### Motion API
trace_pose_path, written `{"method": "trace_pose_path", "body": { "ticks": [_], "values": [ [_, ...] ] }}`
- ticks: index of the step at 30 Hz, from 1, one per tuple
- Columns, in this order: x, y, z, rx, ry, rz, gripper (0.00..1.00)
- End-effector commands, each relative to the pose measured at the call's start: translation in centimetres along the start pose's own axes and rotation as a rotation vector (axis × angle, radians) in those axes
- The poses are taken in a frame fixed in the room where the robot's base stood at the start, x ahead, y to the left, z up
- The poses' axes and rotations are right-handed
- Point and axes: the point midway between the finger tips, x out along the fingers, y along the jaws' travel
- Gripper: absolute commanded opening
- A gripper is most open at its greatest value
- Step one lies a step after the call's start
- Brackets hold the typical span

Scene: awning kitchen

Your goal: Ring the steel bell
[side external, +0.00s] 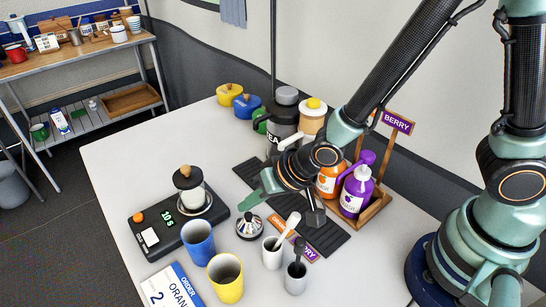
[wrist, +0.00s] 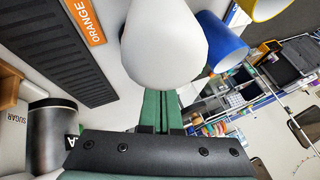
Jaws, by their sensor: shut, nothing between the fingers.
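The steel bell (side external: 250,227) is a small silver dome with a dark top, standing on the white table between the black scale and the small cups. My gripper (side external: 258,197) reaches in from the right, its green fingers just above and behind the bell in the side view. I cannot tell whether they touch it. In the wrist view the green fingers (wrist: 160,108) are together with nothing between them. A large white rounded thing (wrist: 165,45) fills the view beyond the tips, perhaps the white spoon. I cannot make out the bell in the wrist view.
A scale (side external: 150,238) with a glass dripper is left of the bell. Blue (side external: 198,242) and yellow (side external: 226,278) cups stand in front. Small cups with spoons (side external: 272,255) are to the right. A ribbed black mat (side external: 330,240) and wooden bottle caddy (side external: 375,208) lie behind.

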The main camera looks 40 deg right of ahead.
Motion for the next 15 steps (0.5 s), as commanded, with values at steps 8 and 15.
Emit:
{"method": "trace_pose_path", "body": {
  "ticks": [8,15],
  "values": [
    [0.61,0.20,0.44,0.000,-0.002,-0.001,0.00],
    [0.59,0.18,0.40,0.000,-0.001,-0.002,0.00]
  ]
}}
